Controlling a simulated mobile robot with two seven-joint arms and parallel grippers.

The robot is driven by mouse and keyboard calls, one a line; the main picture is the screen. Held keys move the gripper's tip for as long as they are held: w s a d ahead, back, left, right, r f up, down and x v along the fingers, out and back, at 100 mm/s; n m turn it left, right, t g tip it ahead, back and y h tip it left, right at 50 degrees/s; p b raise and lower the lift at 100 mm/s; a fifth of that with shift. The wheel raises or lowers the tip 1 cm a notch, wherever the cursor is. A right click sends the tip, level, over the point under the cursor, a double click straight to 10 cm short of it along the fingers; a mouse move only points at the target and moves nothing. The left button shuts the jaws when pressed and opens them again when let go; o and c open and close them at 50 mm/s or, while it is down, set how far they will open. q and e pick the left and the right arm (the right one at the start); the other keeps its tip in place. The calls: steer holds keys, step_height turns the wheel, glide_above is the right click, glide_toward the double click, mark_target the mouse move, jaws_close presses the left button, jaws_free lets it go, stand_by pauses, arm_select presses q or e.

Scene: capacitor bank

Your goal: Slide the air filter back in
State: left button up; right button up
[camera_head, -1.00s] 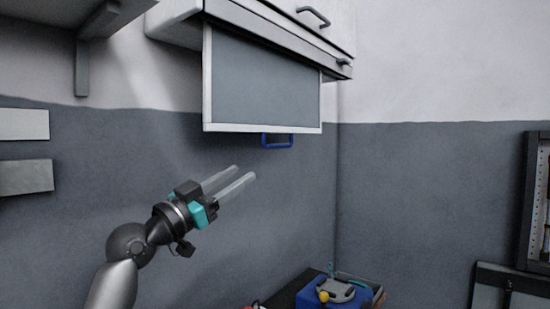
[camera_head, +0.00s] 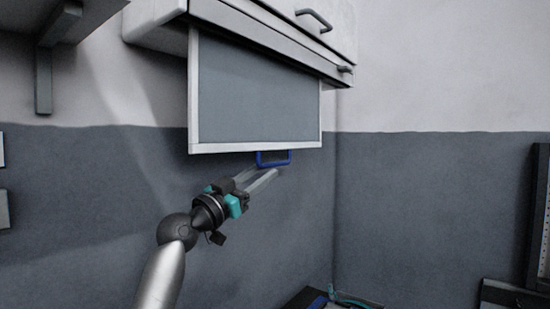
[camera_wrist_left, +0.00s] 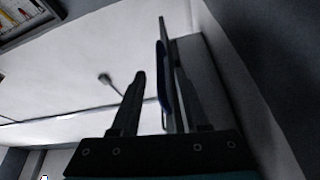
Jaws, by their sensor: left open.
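The air filter (camera_head: 255,95) is a flat grey panel in a white frame. It hangs out below the white cabinet (camera_head: 290,20), with a blue handle (camera_head: 273,163) at its bottom edge. My left gripper (camera_head: 267,170) is open, its fingertips at the handle just below the filter. In the left wrist view the filter (camera_wrist_left: 163,27) is seen nearly edge-on, and the blue handle (camera_wrist_left: 161,75) appears between my open fingers (camera_wrist_left: 160,75). I cannot tell whether a finger touches it. My right gripper is not in view.
A grey shelf with a bracket (camera_head: 44,80) is on the wall at upper left. A dark-framed panel (camera_head: 540,215) stands at the right. Dark objects (camera_head: 310,298) sit low at the bottom. The space below the filter is otherwise clear.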

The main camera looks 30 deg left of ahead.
mark_target(275, 164)
arm_select(q)
steer(key=shift+p+x, duration=0.65)
steer(key=shift+x, duration=2.25)
steer(key=shift+a, duration=0.1)
steer(key=shift+c, duration=0.3)
steer(key=shift+f, duration=0.1)
jaws_close()
